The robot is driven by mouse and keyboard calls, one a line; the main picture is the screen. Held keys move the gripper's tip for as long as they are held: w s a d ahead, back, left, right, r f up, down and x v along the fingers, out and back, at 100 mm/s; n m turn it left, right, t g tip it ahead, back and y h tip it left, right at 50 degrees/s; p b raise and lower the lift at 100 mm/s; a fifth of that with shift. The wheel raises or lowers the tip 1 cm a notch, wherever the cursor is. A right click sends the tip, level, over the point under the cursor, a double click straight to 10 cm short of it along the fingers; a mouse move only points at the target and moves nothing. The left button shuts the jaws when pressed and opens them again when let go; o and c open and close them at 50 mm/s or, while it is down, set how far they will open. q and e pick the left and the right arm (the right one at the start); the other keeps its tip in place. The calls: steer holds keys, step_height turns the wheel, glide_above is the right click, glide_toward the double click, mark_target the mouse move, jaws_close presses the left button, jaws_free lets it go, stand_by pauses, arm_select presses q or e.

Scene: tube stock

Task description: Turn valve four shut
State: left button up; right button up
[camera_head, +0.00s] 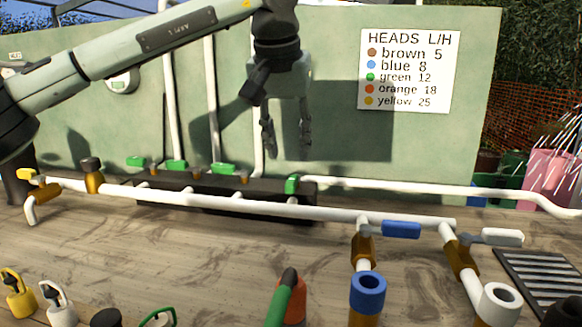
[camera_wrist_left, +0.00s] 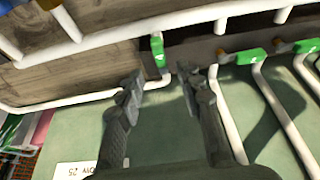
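A dark valve block (camera_head: 225,197) carries a row of green-handled valves; no numbers on them are legible. The rightmost green handle (camera_head: 292,184) points toward the camera, while the green handles to its left (camera_head: 223,169) lie crosswise. In the left wrist view, the same rightmost handle (camera_wrist_left: 158,50) runs in line with its white outlet pipe, and its neighbour (camera_wrist_left: 252,56) lies across its pipe. My left gripper (camera_head: 287,150) is open and empty, pointing down above the rightmost handle. In the wrist view, its spread fingertips (camera_wrist_left: 160,78) are apart from the handle. My right gripper is out of view.
A long white pipe (camera_head: 330,214) crosses in front of the block, with blue (camera_head: 401,229) and white (camera_head: 502,237) lever valves at right. White risers stand behind, before a green panel (camera_head: 340,135) with a HEADS sign (camera_head: 409,70). Several small items line the front edge.

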mark_target(291, 179)
arm_select(q)
steer(key=x, duration=0.7)
steer(key=shift+s, duration=0.15)
jaws_close()
